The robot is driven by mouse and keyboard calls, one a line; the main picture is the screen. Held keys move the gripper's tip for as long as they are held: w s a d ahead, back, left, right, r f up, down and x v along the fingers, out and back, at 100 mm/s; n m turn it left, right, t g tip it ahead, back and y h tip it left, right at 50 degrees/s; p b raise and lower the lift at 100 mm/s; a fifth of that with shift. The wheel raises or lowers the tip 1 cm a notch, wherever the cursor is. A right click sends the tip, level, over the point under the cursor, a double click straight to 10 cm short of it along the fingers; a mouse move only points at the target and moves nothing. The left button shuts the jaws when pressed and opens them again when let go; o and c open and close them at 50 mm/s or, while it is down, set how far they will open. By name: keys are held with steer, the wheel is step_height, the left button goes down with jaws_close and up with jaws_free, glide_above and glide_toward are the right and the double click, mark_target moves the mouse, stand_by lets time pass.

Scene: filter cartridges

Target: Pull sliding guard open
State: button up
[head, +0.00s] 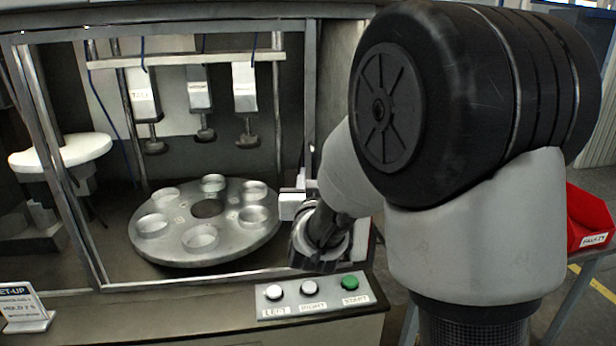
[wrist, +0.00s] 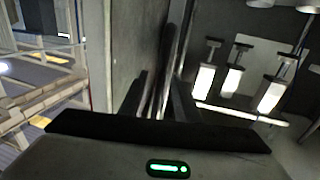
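The sliding guard (head: 75,190) is a metal-framed, see-through panel across the front of the machine in the head view. A round metal turntable (head: 207,262) with several shallow cups shows behind it. My gripper (head: 299,205) is at the right end of the guard, by its right upright. My arm hides part of this area, and the guard's handle cannot be made out clearly. In the wrist view, my gripper's dark fingers (wrist: 157,95) reach toward dark upright bars along a grey panel. Whether they are open, or touch the guard, cannot be told.
A button panel (head: 312,308) with two white buttons and a green one sits in front of the turntable. Labelled plungers (head: 199,95) hang above it. A set-up sign (head: 25,307) stands at front left, and a red bin (head: 588,220) is at far right.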

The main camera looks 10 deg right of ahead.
jaws_close()
steer(key=shift+w+a, duration=0.1)
stand_by(0.3)
